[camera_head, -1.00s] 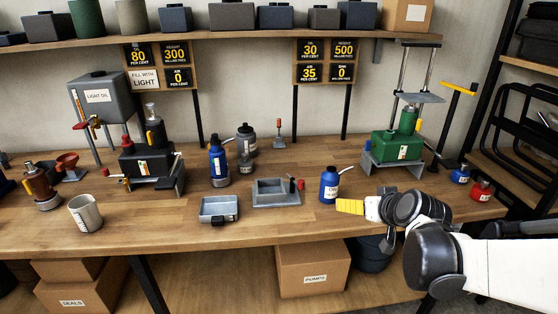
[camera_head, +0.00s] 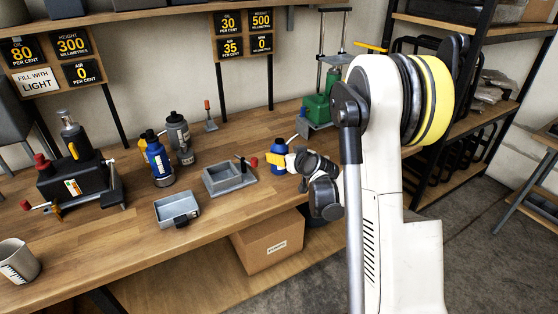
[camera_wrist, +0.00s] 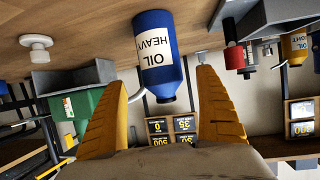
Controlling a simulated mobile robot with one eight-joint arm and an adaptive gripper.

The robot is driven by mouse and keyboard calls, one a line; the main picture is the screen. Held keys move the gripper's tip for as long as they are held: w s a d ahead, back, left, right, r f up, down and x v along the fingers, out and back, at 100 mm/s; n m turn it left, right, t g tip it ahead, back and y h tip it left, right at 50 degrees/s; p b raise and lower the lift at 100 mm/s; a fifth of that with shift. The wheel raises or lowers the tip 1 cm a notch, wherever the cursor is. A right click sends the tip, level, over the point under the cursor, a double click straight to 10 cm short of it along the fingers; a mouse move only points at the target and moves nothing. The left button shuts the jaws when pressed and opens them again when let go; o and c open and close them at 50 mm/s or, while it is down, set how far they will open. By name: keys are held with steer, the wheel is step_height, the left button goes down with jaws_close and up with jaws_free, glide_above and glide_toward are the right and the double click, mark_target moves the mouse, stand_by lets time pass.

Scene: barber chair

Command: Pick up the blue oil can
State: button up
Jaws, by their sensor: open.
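The blue oil can (camera_head: 279,149) stands on the bench near its right front part, partly hidden by my gripper (camera_head: 275,160) in the head view. In the wrist view the can (camera_wrist: 155,45) appears upside down, with a cream label reading "OIL HEAVY" and a thin pale spout at its left. My gripper's two yellow fingers are apart in the wrist view (camera_wrist: 161,80). The can shows between and beyond the fingertips, with a gap on each side. I cannot tell how deep it sits between them.
A grey tray with a red-handled part (camera_head: 229,177) stands just left of the can. A shallow grey tray (camera_head: 176,209) and a blue pump bottle (camera_head: 158,162) are farther left. A green machine (camera_head: 318,108) stands behind to the right. Bare bench (camera_head: 215,228) lies along the front.

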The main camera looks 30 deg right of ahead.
mark_target(281, 140)
steer(key=b+x, duration=0.1)
steer(key=x, duration=0.4)
steer(key=shift+s+a+f+b, duration=0.1)
steer(key=shift+a+f+b, duration=0.05)
steer(key=shift+b, duration=0.25)
steer(key=shift+c, duration=1.2)
steer(key=c, duration=1.3)
steer(key=shift+o, duration=0.2)
steer(key=shift+r, duration=0.2)
step_height(281, 140, up, 5)
steer(key=shift+s+f+p, duration=0.1)
steer(key=shift+f+p, duration=0.15)
steer(key=shift+p, duration=1)
steer(key=s+d+r+p, duration=0.3)
steer(key=d+r, duration=0.3)
steer(key=d, duration=0.5)
steer(key=shift+s, duration=0.35)
steer(key=shift+r, duration=0.1)
